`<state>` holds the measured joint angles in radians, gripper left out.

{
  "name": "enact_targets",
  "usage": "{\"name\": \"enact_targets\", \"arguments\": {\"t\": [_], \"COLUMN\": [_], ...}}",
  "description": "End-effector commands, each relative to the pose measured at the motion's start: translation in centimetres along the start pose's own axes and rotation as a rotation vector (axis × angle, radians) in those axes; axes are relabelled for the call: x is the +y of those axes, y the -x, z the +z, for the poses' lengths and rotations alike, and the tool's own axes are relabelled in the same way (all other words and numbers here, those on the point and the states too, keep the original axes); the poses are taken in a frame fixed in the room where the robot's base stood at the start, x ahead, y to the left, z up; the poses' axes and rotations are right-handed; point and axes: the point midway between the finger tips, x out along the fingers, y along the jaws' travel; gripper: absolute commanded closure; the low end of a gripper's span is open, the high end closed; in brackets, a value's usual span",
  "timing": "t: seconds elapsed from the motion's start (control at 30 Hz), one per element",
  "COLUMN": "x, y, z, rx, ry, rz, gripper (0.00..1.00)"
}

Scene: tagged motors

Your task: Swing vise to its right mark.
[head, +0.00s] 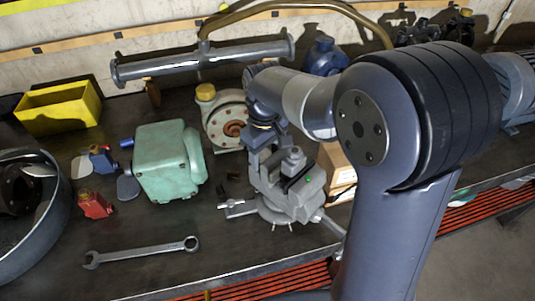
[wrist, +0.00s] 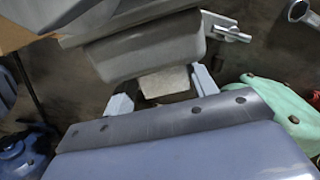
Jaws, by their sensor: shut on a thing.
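The grey vise (head: 290,190) stands upright on the dark bench, below and left of my big arm joint in the head view. Its round base (head: 268,213) has small pale ticks along the front edge, and a small green dot shows on its upper body. My gripper (head: 263,158) reaches down at the vise's back left. In the wrist view my gripper (wrist: 163,88) has its two pale fingers on either side of a light block of the vise (wrist: 150,48), shut on it. Which tick is the right mark cannot be told.
A mint-green motor housing (head: 168,162) stands left of the vise, with a wrench (head: 142,251) in front. A cream pump (head: 226,118) is close behind the gripper. A cardboard box (head: 337,170) is right of the vise.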

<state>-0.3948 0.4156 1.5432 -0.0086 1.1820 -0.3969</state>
Motion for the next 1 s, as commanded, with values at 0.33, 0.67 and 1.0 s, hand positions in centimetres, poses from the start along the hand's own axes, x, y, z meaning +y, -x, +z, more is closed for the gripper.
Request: {"name": "enact_targets", "arguments": {"t": [0.33, 0.67, 1.0], "x": [-0.75, -0.73, -0.55], "y": [0.02, 0.01, 0.00], "z": [-0.23, -0.22, -0.16], "rx": [0.005, 0.004, 0.004], "ry": [0.032, 0.032, 0.027], "rz": [-0.013, -0.012, -0.010], "gripper": [0.86, 0.39, 0.24]}}
